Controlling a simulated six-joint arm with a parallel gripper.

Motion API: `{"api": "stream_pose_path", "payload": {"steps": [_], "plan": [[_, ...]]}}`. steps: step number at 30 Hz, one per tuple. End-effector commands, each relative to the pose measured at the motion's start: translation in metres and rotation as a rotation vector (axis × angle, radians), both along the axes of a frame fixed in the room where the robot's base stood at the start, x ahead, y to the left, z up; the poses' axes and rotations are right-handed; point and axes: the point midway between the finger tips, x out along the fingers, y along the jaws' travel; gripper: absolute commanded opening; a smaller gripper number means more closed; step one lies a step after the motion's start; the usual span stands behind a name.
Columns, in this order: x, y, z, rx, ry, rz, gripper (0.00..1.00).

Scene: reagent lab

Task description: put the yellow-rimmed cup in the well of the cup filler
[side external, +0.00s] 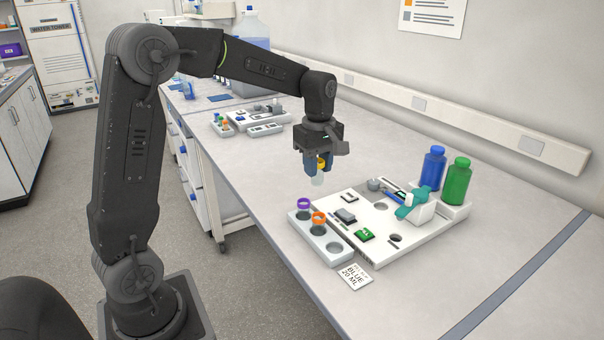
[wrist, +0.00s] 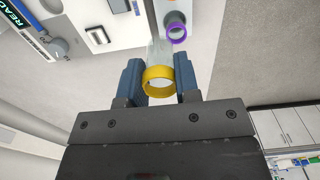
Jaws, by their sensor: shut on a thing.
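My gripper (side external: 317,166) is shut on the yellow-rimmed cup (side external: 319,176) and holds it in the air above the bench. In the wrist view the cup's yellow rim (wrist: 158,82) sits between the two blue fingers, its clear body extending away from the camera. The cup filler (side external: 396,217) is a white plate on the bench to the right of and below the gripper, with round openings, a teal and white part and small modules. Which opening is the well I cannot tell for certain.
A grey rack (side external: 322,238) at the plate's left holds a purple-rimmed cup (side external: 303,204) and an orange-rimmed cup (side external: 319,219). Blue (side external: 430,168) and green (side external: 456,181) bottles stand behind. A card (side external: 355,276) reading "BLUE 20 ML" lies in front. The right bench is clear.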

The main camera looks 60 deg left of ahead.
Motion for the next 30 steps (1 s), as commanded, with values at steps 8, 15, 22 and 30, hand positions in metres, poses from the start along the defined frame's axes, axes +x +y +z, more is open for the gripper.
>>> {"api": "stream_pose_path", "payload": {"steps": [8,15,22,30], "plan": [[0.098,-0.016,-0.019,-0.001,0.004,-0.014,0.07],[0.153,-0.037,-0.043,-0.001,0.004,-0.019,0.07],[0.172,-0.047,-0.055,0.0,0.002,-0.021,0.07],[0.173,-0.048,-0.065,-0.001,0.002,-0.02,0.07]]}}
